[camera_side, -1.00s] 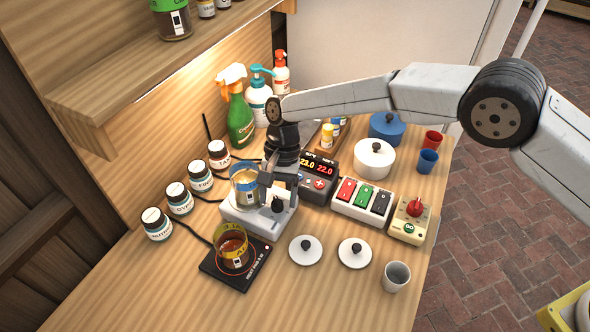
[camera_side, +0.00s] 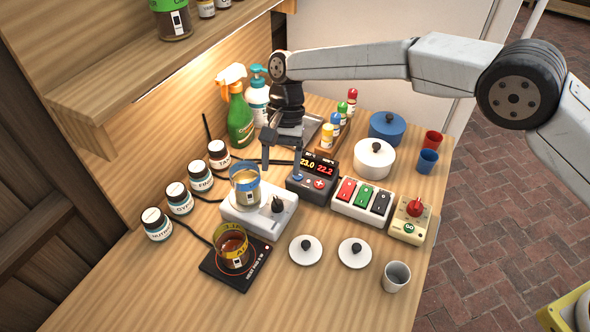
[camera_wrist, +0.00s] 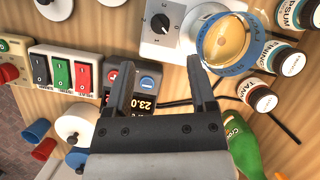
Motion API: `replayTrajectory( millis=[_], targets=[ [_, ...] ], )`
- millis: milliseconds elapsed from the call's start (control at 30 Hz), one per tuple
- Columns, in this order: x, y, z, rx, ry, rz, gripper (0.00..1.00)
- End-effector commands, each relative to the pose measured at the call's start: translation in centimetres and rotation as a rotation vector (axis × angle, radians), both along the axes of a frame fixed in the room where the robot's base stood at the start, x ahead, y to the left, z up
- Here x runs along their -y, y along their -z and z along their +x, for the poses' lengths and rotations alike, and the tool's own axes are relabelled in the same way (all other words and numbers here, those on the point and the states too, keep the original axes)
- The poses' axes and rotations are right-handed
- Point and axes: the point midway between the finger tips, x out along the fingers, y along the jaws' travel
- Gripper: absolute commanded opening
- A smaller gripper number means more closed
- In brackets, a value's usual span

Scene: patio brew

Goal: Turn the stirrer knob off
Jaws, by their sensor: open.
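The stirrer is a white box (camera_side: 236,217) with a black knob (camera_side: 277,205) on its front right. A glass beaker of tan liquid (camera_side: 245,191) stands on its top. In the wrist view the knob (camera_wrist: 160,22) shows on a white dial face with tick marks, and the beaker (camera_wrist: 226,42) is to its right. My gripper (camera_side: 283,160) is above and behind the stirrer, raised clear of the knob. In the wrist view its two fingers (camera_wrist: 160,84) are apart with nothing between them. The exact knob setting is too small to read.
A black controller (camera_side: 313,180) with a red display stands beside the stirrer. A white strip with three rocker switches (camera_side: 362,200) is to its right. A hot plate (camera_side: 212,266) with a brown-filled beaker (camera_side: 232,252) is in front. Two white lids (camera_side: 305,250) lie on the open table.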

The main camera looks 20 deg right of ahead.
Motion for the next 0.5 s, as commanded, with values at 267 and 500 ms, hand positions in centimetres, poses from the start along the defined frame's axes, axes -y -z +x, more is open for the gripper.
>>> replayTrajectory(
  millis=[267, 500],
  targets=[
    [-0.3, 0.1, -0.4, 0.021, 0.034, -0.035, 0.72],
    [-0.9, 0.0, -1.6, 0.122, 0.174, -0.150, 0.72]
  ],
)
